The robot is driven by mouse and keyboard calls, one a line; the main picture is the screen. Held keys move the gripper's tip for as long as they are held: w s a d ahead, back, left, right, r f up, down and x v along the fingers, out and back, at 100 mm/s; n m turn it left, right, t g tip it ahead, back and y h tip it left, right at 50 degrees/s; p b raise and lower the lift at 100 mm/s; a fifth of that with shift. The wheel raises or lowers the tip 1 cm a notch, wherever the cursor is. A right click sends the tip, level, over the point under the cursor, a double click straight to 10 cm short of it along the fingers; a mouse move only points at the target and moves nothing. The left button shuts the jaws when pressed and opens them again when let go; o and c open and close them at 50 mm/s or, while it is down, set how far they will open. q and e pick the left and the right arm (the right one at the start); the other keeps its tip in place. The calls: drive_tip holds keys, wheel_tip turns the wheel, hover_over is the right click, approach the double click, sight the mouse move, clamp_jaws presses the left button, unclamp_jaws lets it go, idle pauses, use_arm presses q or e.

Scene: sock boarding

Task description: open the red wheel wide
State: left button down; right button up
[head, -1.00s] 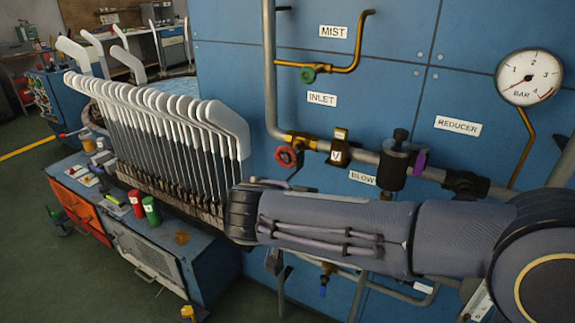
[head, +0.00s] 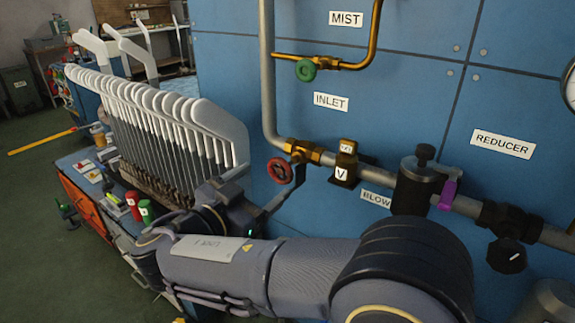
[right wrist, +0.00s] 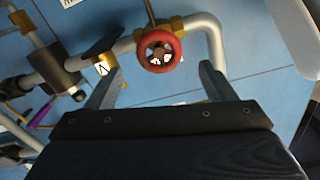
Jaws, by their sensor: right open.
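The red wheel (head: 280,171) sits on the brass valve (head: 303,151) of the grey pipe, below the INLET label. It also shows in the right wrist view, where the wheel (right wrist: 160,50) faces the camera, with its hub and spokes visible. My right gripper (right wrist: 160,76) is open and empty. Its two fingers point at the wheel, one to each side of it in the picture, and the wheel appears just beyond the fingertips, apart from them. In the head view the right gripper is beside the wheel, partly hidden by its wrist. My left gripper is not in view.
A green wheel (head: 306,70) is on the brass MIST pipe above. Right of the red wheel are a brass block marked V (head: 343,165), a black reducer (head: 412,185) and a purple lever (head: 447,195). White sock boards (head: 185,110) stand close on the left.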

sight(279, 172)
drive_tip(key=x, duration=0.6)
drive_tip(key=shift+w+d, duration=0.2)
drive_tip(key=c, duration=1)
